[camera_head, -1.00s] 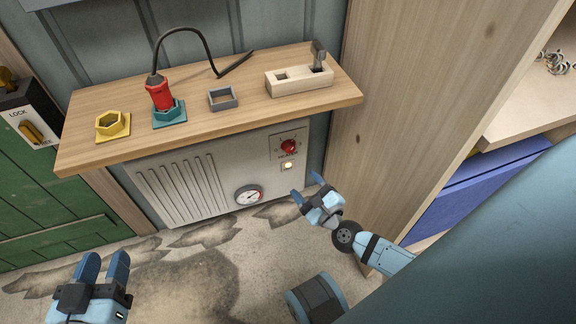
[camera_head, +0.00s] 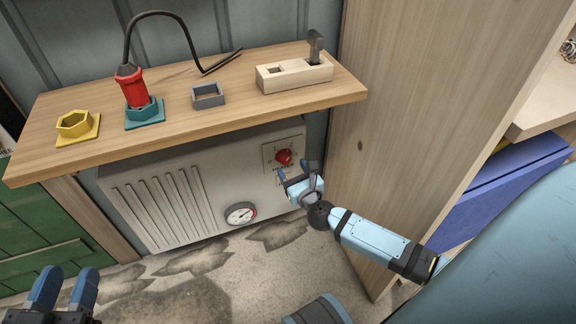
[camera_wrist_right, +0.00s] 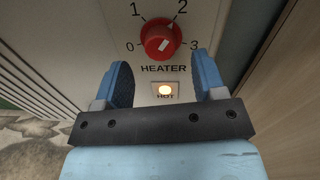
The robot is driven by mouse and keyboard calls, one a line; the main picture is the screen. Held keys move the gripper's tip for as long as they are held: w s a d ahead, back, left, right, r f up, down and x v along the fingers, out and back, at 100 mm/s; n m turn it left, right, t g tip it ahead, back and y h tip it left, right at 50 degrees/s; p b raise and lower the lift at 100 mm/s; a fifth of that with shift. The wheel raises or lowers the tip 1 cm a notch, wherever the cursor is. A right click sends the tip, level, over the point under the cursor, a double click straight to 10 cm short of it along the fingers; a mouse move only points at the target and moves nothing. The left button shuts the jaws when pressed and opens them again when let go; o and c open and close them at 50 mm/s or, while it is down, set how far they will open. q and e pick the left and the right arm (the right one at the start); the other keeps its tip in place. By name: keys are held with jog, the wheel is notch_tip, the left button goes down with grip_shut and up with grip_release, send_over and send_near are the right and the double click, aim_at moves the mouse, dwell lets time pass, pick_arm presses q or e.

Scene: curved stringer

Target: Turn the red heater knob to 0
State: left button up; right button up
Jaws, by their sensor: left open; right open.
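The red heater knob (camera_head: 284,157) is on a plate on the white heater front under the wooden shelf. In the right wrist view the knob (camera_wrist_right: 160,40) sits among the marks 0, 1, 2 and 3. It has a pale mark on its face, but I cannot tell exactly which number it points to. My right gripper (camera_head: 295,168) is open and empty, just in front of and below the knob. In the wrist view its fingers (camera_wrist_right: 162,72) are spread, with the knob beyond and above their tips. My left gripper (camera_head: 67,278) is open and empty at lower left, far from the knob.
A lit HOT lamp (camera_wrist_right: 165,90) is below the knob. A round gauge (camera_head: 240,214) is lower on the heater. The wooden shelf (camera_head: 180,125) overhangs it, holding a red-handled tool (camera_head: 131,88) and several holders. A wooden panel (camera_head: 420,110) stands close on the right.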

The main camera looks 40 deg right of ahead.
aim_at(286, 160)
jog(key=shift+w+d+b, duration=0.15)
jog(key=shift+w, duration=0.75)
jog(key=shift+w+d+b, duration=0.15)
jog(key=shift+w, duration=0.7)
pick_arm(q)
jog(key=shift+w+a+m, duration=0.1)
jog(key=shift+w+m, duration=0.1)
jog(key=shift+m, duration=0.1)
jog(key=shift+r, duration=0.1)
pick_arm(e)
jog(key=c, duration=0.9)
pick_arm(q)
jog(key=shift+r+h, duration=0.15)
jog(key=shift+h, duration=0.15)
jog(key=shift+r+p, duration=0.15)
jog(key=shift+p, duration=0.25)
pick_arm(e)
jog(key=shift+r, duration=0.1)
